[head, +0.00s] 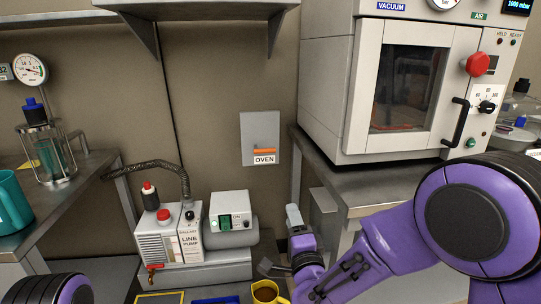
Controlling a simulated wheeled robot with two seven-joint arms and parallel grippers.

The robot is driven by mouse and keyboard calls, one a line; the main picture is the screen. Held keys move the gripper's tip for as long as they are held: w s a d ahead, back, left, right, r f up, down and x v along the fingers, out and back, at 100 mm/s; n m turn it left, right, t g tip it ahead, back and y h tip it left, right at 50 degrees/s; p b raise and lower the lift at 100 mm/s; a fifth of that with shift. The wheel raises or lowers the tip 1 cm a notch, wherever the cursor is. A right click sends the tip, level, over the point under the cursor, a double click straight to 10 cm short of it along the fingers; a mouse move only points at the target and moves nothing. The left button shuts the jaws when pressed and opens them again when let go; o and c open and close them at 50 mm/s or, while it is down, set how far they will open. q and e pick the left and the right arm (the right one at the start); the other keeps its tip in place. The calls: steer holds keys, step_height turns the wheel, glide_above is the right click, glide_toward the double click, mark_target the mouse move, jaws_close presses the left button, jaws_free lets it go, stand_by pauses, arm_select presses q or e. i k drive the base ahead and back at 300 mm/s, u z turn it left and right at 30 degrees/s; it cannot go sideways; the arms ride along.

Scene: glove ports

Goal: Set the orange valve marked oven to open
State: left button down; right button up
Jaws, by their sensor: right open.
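The orange valve (264,151) is a small lever on a grey wall plate (259,127), with a label reading OVEN just under it. Its handle lies horizontal. The plate is on the back wall, between the line pump and the oven cabinet. My right gripper (280,242) is open and empty, below and slightly right of the valve, apart from it. Nothing hides the valve. My left gripper is out of view; only a piece of my left arm shows at the bottom left.
The vacuum oven (408,90) stands on a bench at the right. The line pump (170,240) with a hose is below left of the valve. A yellow mug (266,292) is at the bottom edge. The wall around the valve plate is clear.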

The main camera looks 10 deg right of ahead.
mark_target(256, 151)
steer(key=i, duration=0.85)
